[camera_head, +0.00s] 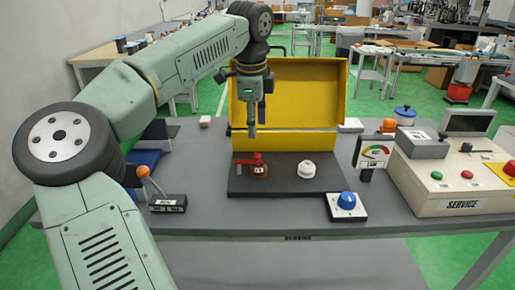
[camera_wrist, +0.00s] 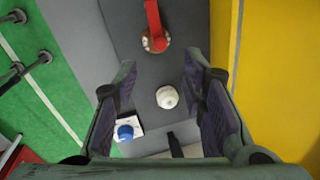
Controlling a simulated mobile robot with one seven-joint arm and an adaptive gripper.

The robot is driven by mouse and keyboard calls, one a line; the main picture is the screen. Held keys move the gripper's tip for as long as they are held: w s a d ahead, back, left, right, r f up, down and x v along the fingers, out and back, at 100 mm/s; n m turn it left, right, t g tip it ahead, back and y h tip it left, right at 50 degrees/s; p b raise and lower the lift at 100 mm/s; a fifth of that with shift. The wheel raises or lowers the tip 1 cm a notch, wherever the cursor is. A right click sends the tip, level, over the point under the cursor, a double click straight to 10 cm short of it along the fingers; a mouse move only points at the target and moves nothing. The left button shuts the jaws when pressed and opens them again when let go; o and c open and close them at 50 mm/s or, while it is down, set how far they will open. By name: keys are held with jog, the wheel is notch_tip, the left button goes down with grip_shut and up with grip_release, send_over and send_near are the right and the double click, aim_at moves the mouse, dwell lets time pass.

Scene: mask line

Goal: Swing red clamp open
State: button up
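The red clamp (camera_head: 249,159) lies over a brown round base (camera_head: 259,172) on the dark plate (camera_head: 285,187). In the wrist view the red clamp (camera_wrist: 153,22) is a long red bar at the top, its end over the round base. A white knob (camera_head: 306,169) sits to its right on the same plate; it also shows in the wrist view (camera_wrist: 167,97), between my fingers as pictured. My gripper (camera_head: 252,131) hangs pointing down above the clamp, apart from it. In the wrist view my gripper (camera_wrist: 160,66) has its fingers wide apart with nothing held.
A yellow panel (camera_head: 290,90) stands upright behind the plate, close to my gripper. A blue button (camera_head: 347,201) is at front right, with a gauge (camera_head: 374,152) behind it. A service console (camera_head: 445,190) stands at right, an orange-knobbed lever (camera_head: 144,172) at left.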

aim_at(257, 154)
jog(key=f, duration=0.3)
jog(key=w+f+p, duration=0.1)
jog(key=f, duration=0.5)
jog(key=shift+w+d+f+p, duration=0.35)
jog(key=shift+w+f, duration=0.05)
jog(key=shift+c, duration=0.5)
grip_shut()
